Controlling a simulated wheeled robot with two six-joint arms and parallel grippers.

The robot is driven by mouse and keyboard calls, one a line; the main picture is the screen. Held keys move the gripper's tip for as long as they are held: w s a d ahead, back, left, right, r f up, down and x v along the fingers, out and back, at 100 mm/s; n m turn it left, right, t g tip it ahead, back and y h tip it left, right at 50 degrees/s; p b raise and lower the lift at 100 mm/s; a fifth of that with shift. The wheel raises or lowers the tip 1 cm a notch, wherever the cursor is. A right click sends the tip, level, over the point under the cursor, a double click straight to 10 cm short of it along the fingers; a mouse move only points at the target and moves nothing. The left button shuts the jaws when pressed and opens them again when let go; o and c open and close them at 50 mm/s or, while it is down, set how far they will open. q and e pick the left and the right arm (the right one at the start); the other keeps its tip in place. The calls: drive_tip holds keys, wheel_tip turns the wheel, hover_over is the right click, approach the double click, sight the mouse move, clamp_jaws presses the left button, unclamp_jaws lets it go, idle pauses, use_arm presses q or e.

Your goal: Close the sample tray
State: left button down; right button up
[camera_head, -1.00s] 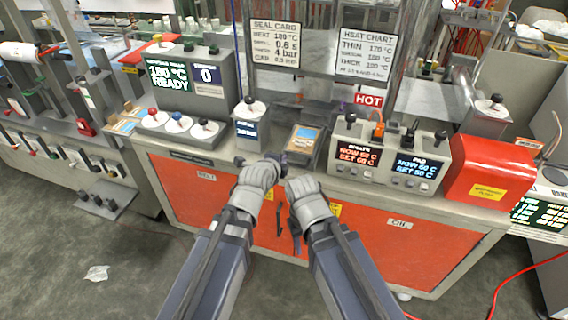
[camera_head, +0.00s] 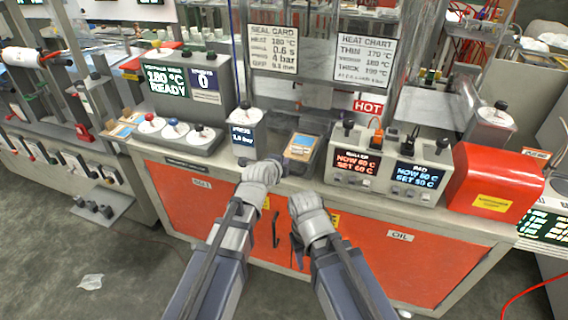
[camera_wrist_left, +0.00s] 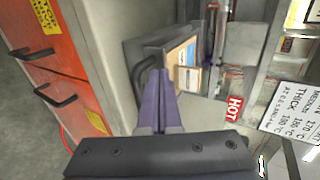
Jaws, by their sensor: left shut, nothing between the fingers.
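The sample tray (camera_head: 320,152) is a grey drawer-like box on the counter, holding a tan and blue pack (camera_head: 301,147). In the left wrist view the tray (camera_wrist_left: 157,50) shows a dark bar handle (camera_wrist_left: 140,74) on its near side. My left gripper (camera_head: 277,163) is at the tray's front left corner; its purple fingers (camera_wrist_left: 158,100) are shut and empty, close to the handle. Whether they touch it I cannot tell. My right gripper (camera_head: 297,248) hangs lower, in front of the orange cabinet doors; its finger gap is unclear.
A pressure unit (camera_head: 244,132) stands left of the tray, with a button box (camera_head: 180,135) farther left. A twin-display heater controller (camera_head: 385,160) stands close on the right, before a red cover (camera_head: 492,180). A HOT sign (camera_head: 368,107) hangs behind.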

sight(299, 136)
use_arm(q)
drive_tip(key=shift+w, duration=0.15)
drive_tip(key=w+d, duration=0.1)
drive_tip(key=w, duration=0.4)
drive_tip(key=w+d, duration=0.2)
drive_tip(key=w, duration=0.3)
drive_tip(key=w+d, duration=0.2)
drive_tip(key=w, duration=0.3)
drive_tip(key=shift+w, duration=0.15)
drive_tip(key=shift+w+d+r, duration=0.1)
use_arm(e)
drive_tip(key=shift+s, duration=0.1)
drive_tip(key=shift+r, duration=0.1)
